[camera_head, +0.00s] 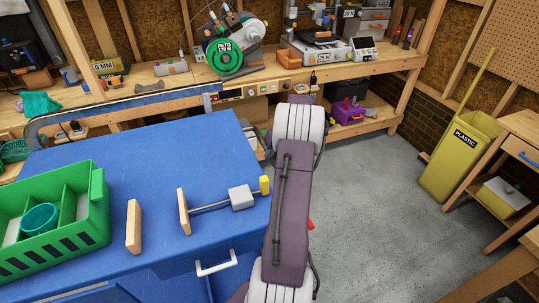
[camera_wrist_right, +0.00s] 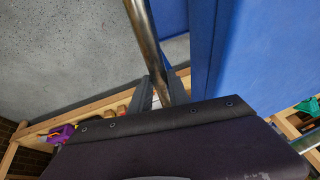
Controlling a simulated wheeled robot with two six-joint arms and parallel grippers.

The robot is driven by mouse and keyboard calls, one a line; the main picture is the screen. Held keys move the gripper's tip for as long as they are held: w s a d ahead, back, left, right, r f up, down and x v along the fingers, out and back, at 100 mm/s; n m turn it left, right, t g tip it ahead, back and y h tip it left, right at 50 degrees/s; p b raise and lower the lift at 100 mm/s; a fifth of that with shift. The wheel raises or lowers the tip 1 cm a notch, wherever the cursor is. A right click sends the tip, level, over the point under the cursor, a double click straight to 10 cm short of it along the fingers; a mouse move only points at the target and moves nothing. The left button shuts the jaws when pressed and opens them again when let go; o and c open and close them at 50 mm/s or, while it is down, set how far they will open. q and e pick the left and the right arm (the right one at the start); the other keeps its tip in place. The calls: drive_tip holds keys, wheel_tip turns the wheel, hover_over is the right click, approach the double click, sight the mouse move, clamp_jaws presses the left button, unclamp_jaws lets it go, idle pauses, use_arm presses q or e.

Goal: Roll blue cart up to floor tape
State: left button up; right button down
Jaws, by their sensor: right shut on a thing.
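The blue cart (camera_head: 150,155) fills the left half of the head view, with a blue top and a white drawer pull (camera_head: 215,262) on its near side. In the right wrist view, my right gripper (camera_wrist_right: 158,92) is shut around a metal bar (camera_wrist_right: 146,35) beside the cart's blue side (camera_wrist_right: 240,55). In the head view my arm hides most of this grip. My left gripper is not in view. I see no floor tape in either view.
A green crate (camera_head: 95,215), wooden blocks and a clamp-like tool (camera_head: 240,197) lie on the cart. A workbench (camera_head: 150,84) with printers stands behind it. Grey floor (camera_head: 375,200) is open at right, up to a yellow plastic bin (camera_head: 450,175) and a wooden table (camera_head: 520,125).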

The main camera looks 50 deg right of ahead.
drive_tip(key=c, duration=1.3)
unclamp_jaws()
drive_tip(key=shift+o, duration=0.2)
drive_tip(key=shift+s, duration=0.1)
drive_tip(key=shift+r, duration=0.1)
drive_tip(key=v, duration=0.9)
drive_tip(key=shift+d, duration=0.1)
